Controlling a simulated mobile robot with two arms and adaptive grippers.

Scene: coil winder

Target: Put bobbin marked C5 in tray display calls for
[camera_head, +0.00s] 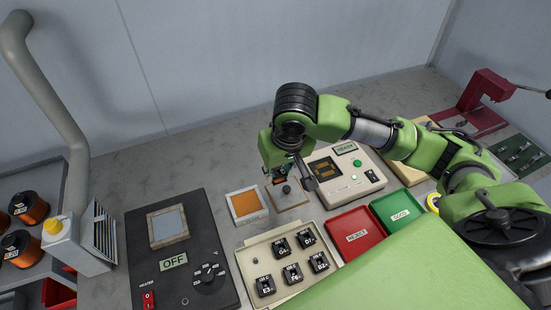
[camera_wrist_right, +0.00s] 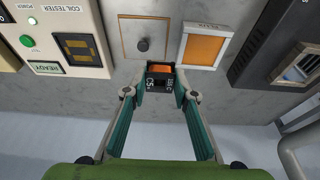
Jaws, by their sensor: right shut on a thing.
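My right gripper (camera_head: 282,174) is shut on a small black bobbin with an orange winding (camera_wrist_right: 160,78). The label on the bobbin reads C5 in the right wrist view. The gripper (camera_wrist_right: 160,82) holds it near a beige plate with a dark peg (camera_head: 286,189), which is empty. The coil tester (camera_head: 352,188) stands beside the plate. The red REJECT tray (camera_head: 357,234) and the green GOOD tray (camera_head: 396,211) are both empty. My left gripper is out of view.
A beige holder (camera_head: 248,262) holds several black bobbins with other labels. An orange pad in a white frame (camera_head: 246,205) lies left of the peg plate. A black heater panel (camera_head: 180,270) reads OFF. A red press (camera_head: 485,100) stands at the far right.

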